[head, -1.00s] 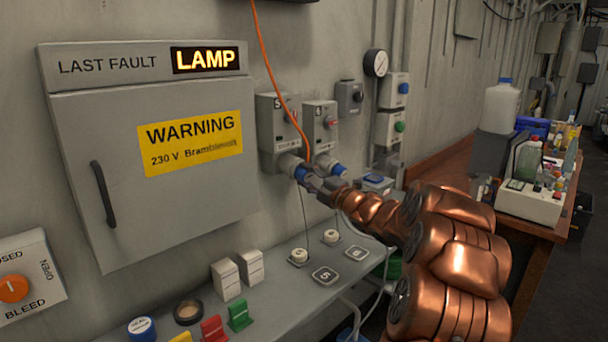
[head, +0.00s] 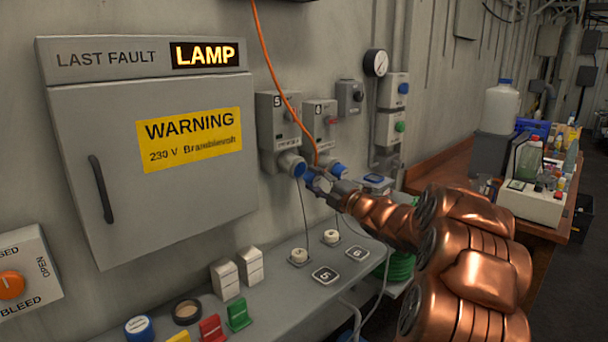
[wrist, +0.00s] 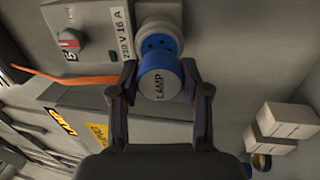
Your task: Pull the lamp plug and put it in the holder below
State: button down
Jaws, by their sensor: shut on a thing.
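In the head view this is the left box marked 5 (head: 276,112). Below, two round cream pieces (head: 299,256) (head: 331,237) stand on the shelf by plates 5 (head: 325,275) and 6 (head: 357,253). I cannot tell which is the holder.
An orange cable (head: 270,60) runs down to the plug. A second socket box (head: 320,118) stands close on the right. The grey LAST FAULT cabinet (head: 90,190) is on the left. White blocks (head: 249,266) and coloured pieces (head: 238,313) occupy the shelf's front left.

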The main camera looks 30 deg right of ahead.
jog(key=shift+b+v, duration=0.65)
jog(key=shift+v, duration=0.75)
jog(key=shift+r, duration=0.1)
